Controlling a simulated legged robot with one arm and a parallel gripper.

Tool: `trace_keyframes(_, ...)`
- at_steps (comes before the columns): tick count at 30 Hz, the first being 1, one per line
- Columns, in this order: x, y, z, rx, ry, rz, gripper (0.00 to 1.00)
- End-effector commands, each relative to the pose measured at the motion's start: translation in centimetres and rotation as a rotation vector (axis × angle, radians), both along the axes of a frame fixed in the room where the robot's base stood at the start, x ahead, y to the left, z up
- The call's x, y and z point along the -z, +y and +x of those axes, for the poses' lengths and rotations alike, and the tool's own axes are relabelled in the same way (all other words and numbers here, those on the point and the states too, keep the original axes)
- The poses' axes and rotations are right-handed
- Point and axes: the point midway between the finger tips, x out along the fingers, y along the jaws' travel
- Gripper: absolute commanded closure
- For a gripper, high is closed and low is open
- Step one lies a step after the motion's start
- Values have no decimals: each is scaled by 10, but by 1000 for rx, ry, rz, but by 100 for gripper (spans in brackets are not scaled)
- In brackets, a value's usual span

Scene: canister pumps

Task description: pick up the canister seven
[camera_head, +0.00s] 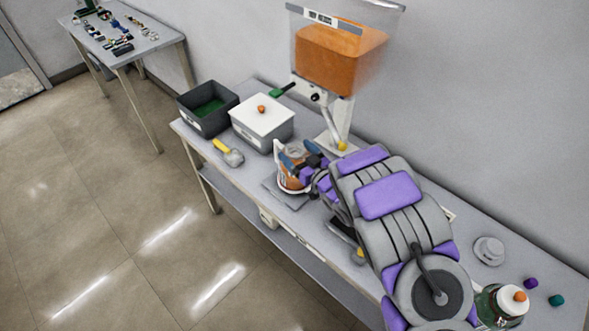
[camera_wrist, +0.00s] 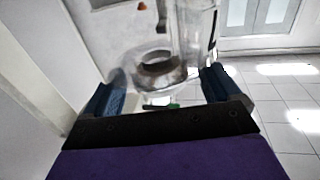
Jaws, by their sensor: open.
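My gripper (camera_head: 302,160) is open, its two blue fingertips apart, over the middle of the long table. A container with orange contents and a pale rim (camera_head: 291,180) stands just below and beside the fingertips, partly hidden by them. In the wrist view a clear container (camera_wrist: 160,70) with a round opening shows beyond and between the spread fingers of my gripper (camera_wrist: 162,90); I cannot tell if they touch it. Another canister, dark green with an orange knob (camera_head: 505,304), stands at the near right, partly behind my arm. No readable number seven shows on either.
A clear hopper with orange contents (camera_head: 340,58) rises behind the gripper. A white box (camera_head: 262,125), a dark bin (camera_head: 207,108) and a yellow-handled scoop (camera_head: 228,151) are to the left. A grey lid (camera_head: 488,250), purple cap (camera_head: 531,283) and teal cap (camera_head: 556,300) lie right.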

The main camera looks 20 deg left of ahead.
Motion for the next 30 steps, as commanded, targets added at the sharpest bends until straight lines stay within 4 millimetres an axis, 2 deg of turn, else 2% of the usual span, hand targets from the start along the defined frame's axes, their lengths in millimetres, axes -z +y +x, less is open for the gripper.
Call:
trace_keyframes(3,0,10,7,-1,-2,2,10)
trace_keyframes(10,-1,10,7,1,1,1,11)
trace_keyframes(30,-1,10,7,1,1,1,75)
